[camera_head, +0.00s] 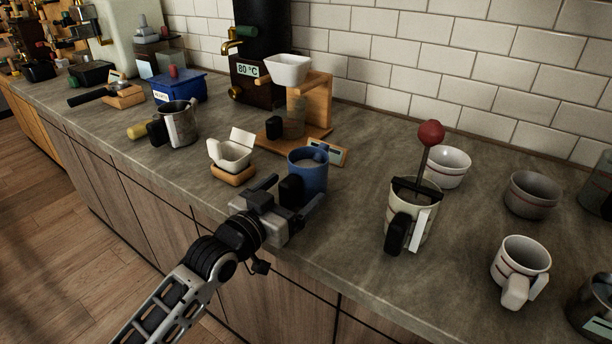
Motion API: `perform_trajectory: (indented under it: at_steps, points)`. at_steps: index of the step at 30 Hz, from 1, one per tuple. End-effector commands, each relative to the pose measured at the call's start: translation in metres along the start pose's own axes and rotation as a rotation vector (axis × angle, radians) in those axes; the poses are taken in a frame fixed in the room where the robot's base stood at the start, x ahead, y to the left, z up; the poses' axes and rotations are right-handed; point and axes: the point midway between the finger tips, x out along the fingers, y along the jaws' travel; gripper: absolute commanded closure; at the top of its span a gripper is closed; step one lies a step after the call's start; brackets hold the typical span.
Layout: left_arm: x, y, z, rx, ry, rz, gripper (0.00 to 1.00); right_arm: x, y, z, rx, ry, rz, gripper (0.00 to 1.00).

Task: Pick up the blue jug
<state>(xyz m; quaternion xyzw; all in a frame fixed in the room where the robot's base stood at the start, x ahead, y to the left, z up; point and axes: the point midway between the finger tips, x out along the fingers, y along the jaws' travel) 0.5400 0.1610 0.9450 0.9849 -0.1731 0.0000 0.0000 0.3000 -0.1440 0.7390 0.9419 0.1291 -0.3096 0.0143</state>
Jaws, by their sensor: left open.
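The blue jug (313,178) stands upright on the grey counter near its front edge, with its black handle (290,190) towards me. Its open top shows a greyish inside. My left gripper (292,194) is open at the jug's near side, one finger to the left of the handle and the other to the right. The handle appears to lie between the fingers, but I cannot tell whether they touch it. My right gripper is not in view.
A wooden dripper stand (318,104) is just behind the jug, and a small label (338,153) beside it. A white container on a wooden base (233,173) is close on the left. A cream press with a red knob (427,208) stands to the right. Counter between jug and press is clear.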

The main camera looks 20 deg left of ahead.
Motion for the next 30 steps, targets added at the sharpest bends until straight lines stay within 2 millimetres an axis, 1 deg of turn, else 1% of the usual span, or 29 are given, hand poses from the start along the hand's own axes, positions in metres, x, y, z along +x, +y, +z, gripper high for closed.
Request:
perform_trajectory:
  at_steps: [1, 3, 11, 12, 14, 15, 17, 18, 19, 26, 30]
  points:
    - [0.0070, 0.0004, -0.0005, -0.001, 0.001, 0.001, 0.11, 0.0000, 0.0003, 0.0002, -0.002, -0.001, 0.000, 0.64]
    - [0.0122, 0.0006, 0.0002, -0.001, 0.000, 0.001, 0.11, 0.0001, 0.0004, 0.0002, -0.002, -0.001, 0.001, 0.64]
    - [0.0144, 0.0007, 0.0005, 0.000, 0.000, 0.001, 0.11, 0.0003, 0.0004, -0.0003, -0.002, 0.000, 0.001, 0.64]
    - [0.0143, 0.0007, 0.0005, 0.000, 0.000, 0.001, 0.22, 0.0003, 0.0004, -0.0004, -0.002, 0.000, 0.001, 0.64]
    - [0.0142, 0.0006, 0.0006, 0.000, 0.000, 0.001, 0.39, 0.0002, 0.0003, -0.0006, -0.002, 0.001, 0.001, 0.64]
    - [0.0142, 0.0006, 0.0006, 0.000, 0.000, 0.001, 0.50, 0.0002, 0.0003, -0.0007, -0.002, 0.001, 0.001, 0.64]
    - [0.0141, 0.0006, 0.0006, 0.000, -0.001, 0.001, 0.67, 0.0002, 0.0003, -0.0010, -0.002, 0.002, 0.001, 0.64]
    - [0.0141, 0.0006, 0.0006, 0.000, -0.001, 0.001, 0.78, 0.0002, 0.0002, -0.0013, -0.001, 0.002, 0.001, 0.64]
    - [0.0142, 0.0005, -0.0008, 0.000, 0.003, 0.001, 0.82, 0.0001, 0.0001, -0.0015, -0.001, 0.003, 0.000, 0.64]
    - [0.0141, 0.0005, -0.0014, 0.000, 0.003, 0.001, 0.82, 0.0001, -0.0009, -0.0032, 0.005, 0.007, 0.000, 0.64]
    - [0.0144, 0.0004, -0.0080, 0.001, 0.005, 0.001, 0.82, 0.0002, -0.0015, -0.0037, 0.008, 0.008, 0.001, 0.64]
